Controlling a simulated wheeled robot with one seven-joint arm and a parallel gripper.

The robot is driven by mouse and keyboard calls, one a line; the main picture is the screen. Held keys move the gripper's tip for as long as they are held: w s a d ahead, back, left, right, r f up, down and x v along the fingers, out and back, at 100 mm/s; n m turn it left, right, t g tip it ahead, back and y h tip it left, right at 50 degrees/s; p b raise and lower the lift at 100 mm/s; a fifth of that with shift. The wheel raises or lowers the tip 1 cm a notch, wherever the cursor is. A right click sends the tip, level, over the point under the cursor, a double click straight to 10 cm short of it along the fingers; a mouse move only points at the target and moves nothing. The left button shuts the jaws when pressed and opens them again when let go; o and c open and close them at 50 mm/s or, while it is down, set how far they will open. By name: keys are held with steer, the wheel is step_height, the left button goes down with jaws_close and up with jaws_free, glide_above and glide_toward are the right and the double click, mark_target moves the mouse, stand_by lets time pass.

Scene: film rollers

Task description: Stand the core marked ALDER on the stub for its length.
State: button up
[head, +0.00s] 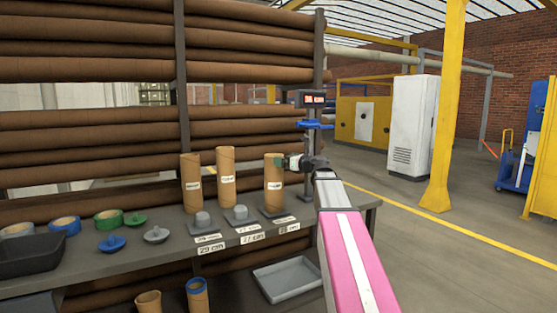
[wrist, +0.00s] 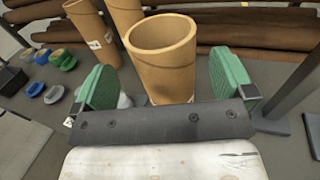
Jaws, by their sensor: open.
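Three brown cardboard cores stand upright on the bench: a left one (head: 190,185), a taller middle one (head: 226,180) and a right one (head: 273,190). Each has a white label; the names are too small to read. Grey stubs on dark plates show in front, a left stub (head: 202,219) and a middle stub (head: 240,212). The right core stands over the right plate (head: 276,212), hiding any stub there. My gripper (head: 284,163) is at the right core's upper part. In the wrist view, its green fingers are open on either side of that core (wrist: 165,75), with gaps visible.
Length cards (head: 252,238) line the bench front. A post with a red display (head: 314,100) and a blue slide (head: 315,125) stands behind the right core. Plugs (head: 112,243), tape rolls (head: 66,225) and a dark bin (head: 30,255) are at left. A grey tray (head: 287,279) sits lower.

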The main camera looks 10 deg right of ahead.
steer(key=v, duration=0.5)
steer(key=shift+s+d, duration=0.2)
steer(key=shift+s, duration=0.1)
